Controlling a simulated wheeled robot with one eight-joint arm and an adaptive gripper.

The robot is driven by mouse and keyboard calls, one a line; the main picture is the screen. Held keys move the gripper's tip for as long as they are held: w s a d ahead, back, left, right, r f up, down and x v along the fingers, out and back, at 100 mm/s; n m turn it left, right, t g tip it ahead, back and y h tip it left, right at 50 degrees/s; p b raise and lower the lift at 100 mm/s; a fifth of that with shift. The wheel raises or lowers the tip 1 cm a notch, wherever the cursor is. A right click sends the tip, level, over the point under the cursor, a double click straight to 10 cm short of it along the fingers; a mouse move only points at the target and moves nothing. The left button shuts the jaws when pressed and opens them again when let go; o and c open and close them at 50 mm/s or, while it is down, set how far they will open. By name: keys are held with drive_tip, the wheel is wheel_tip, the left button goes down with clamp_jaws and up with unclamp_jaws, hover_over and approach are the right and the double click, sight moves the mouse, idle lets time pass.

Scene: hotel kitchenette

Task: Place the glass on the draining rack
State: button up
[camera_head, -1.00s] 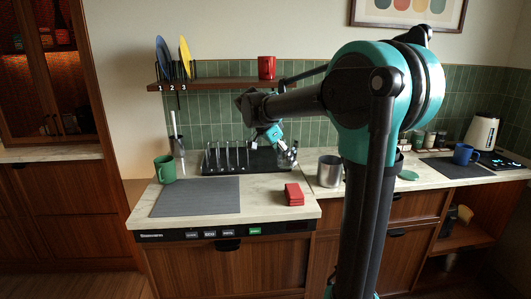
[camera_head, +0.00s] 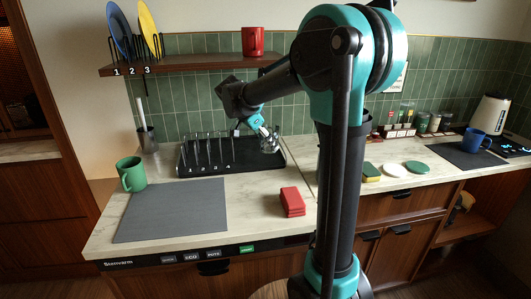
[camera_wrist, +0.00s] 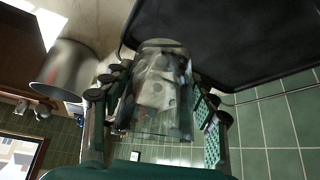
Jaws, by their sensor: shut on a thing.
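My gripper (camera_head: 268,141) is shut on a clear glass, at the right end of the black draining rack (camera_head: 258,160). In the wrist view the glass (camera_wrist: 160,92) sits between the two fingers (camera_wrist: 158,112), and the background shows through it. The rack's dark tray (camera_wrist: 235,35) fills the upper right of that view, close to the glass. The rack's row of upright dividers, with number marks, stands on its left part, left of my gripper. I cannot tell whether the glass touches the tray.
A metal pot (camera_wrist: 68,75) shows beside the glass in the wrist view. A shelf (camera_head: 190,65) with plates and a red mug (camera_head: 253,41) hangs above.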

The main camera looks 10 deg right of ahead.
sight(268, 162)
drive_tip(key=shift+f, duration=2.45)
drive_tip(key=o, duration=1.4)
drive_tip(key=shift+f, duration=0.1)
drive_tip(key=v, duration=1.2)
